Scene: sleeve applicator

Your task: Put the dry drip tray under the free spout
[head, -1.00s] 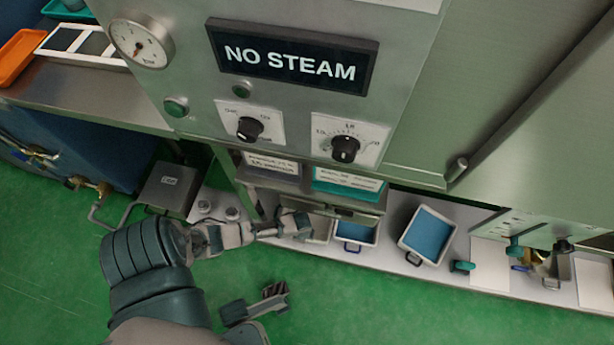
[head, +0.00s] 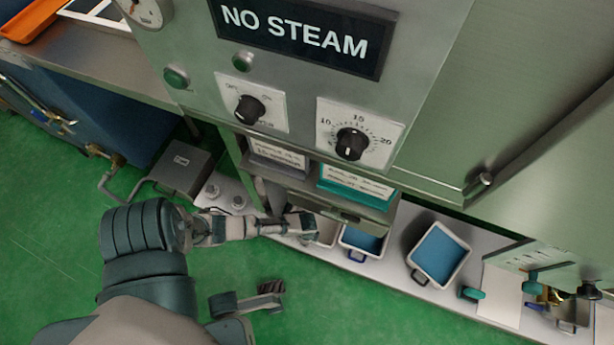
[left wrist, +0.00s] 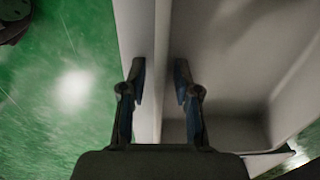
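An empty pale grey tray (head: 327,232), partly hidden, stands on the light low shelf under the machine. My left gripper (head: 312,227) reaches it from the left. In the left wrist view, the open fingers (left wrist: 161,85) straddle a wall of the tray (left wrist: 240,60), one finger outside and one inside, with a visible gap. The inside of this tray looks bare and dry. A tray with blue contents (head: 362,241) stands just right of it, and a larger one (head: 440,254) further right. My right gripper (head: 262,300) hangs low over the green floor; its opening is unclear. No spout is clearly visible above the trays.
The machine front with a NO STEAM sign (head: 295,32) and knobs overhangs the shelf. A grey box (head: 183,168) stands left. Brass fittings (head: 550,296) and a white plate (head: 500,293) are at the right. The green floor (head: 350,310) in front is clear.

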